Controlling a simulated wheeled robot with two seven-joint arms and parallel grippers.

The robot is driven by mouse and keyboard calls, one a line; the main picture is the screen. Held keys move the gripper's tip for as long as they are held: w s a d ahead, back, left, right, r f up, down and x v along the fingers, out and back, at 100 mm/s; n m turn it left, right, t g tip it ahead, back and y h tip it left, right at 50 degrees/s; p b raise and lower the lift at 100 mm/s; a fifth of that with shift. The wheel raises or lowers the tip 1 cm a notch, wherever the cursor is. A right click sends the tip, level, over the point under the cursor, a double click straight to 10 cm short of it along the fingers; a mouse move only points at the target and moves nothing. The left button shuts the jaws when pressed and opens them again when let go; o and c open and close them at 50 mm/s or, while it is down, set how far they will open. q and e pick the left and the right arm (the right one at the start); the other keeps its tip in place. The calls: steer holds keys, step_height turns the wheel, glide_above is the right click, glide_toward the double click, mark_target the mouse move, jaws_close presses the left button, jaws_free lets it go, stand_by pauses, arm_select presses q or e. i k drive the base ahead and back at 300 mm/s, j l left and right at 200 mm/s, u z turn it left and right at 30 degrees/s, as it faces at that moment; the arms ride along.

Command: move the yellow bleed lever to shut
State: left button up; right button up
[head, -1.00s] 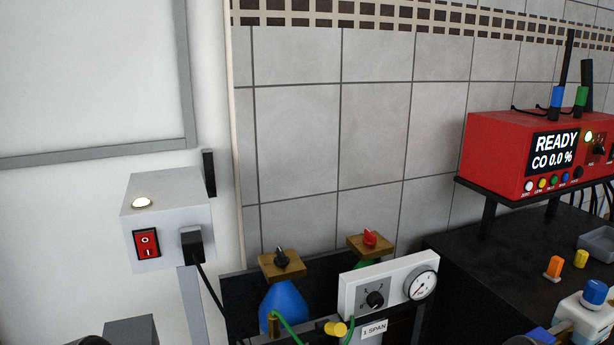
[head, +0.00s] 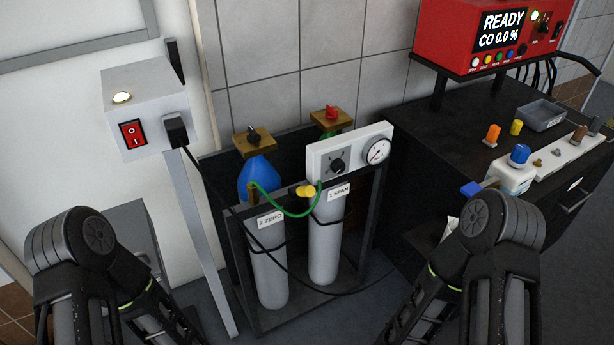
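The yellow bleed lever (head: 306,191) is a short, rounded yellow handle. Whether the lever stands at open or shut cannot be read from here. My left arm comes in at the lower left and my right arm at the lower right, both apart from the lever. Neither arm's gripper fingertips show in the frame.
The 2 ZERO cylinder (head: 268,265) and 1 SPAN cylinder (head: 325,240) stand in a dark frame. A black cable hangs from the grey switch box (head: 150,100) and crosses in front of them. A dark cabinet (head: 430,140) stands to the right, with a red analyser (head: 485,35) above.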

mark_target(297, 191)
steer(key=k+j+z, duration=0.15)
steer(key=k, duration=0.2)
steer(key=i+l, duration=0.2)
steer(key=l, duration=0.2)
steer(key=i+l, duration=0.15)
steer(key=l, duration=0.25)
steer(key=u, duration=1.6)
